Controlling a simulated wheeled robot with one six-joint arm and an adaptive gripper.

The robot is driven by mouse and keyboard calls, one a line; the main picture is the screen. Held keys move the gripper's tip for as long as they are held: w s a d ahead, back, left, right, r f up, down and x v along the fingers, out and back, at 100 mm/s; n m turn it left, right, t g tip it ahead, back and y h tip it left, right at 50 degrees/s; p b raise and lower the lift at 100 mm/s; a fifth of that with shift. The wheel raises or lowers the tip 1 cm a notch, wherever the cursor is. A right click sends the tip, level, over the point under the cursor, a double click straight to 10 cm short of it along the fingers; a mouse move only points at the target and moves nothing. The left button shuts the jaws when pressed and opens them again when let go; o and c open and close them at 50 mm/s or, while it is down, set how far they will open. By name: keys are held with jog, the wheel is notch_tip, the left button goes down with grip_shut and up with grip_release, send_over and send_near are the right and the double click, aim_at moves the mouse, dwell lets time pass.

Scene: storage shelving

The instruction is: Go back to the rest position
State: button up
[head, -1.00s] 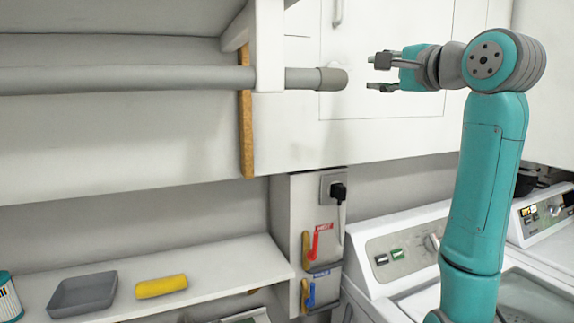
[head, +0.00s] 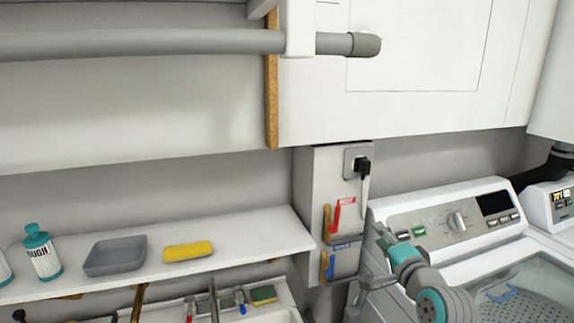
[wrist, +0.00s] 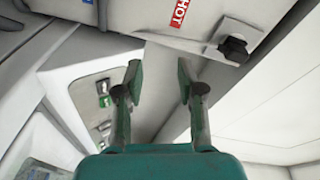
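My gripper (wrist: 160,85) shows in the wrist view with its two fingers apart and nothing between them. In the head view my gripper (head: 383,240) is low at the right, in front of the washing machine's control panel and right of the valve box. The arm is folded down toward the lower right. Nothing is held.
A washing machine (head: 455,212) stands at the right. A box (head: 310,180) with a red lever (head: 336,213) and a blue lever (head: 330,266) hangs left of my gripper.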

jog(key=s+a+f+n+g+h, duration=0.1)
jog(key=s+a+f+n+h, duration=0.2)
jog(key=s+f, duration=2.3)
jog(key=s+a+r+n+g, duration=0.1)
jog(key=s+n, duration=0.8)
jog(key=s, duration=2.2)
jog(key=shift+r+n+y, duration=0.3)
jog(key=shift+r+n, duration=0.1)
jog(key=shift+r, duration=0.15)
jog(key=shift+a, duration=0.1)
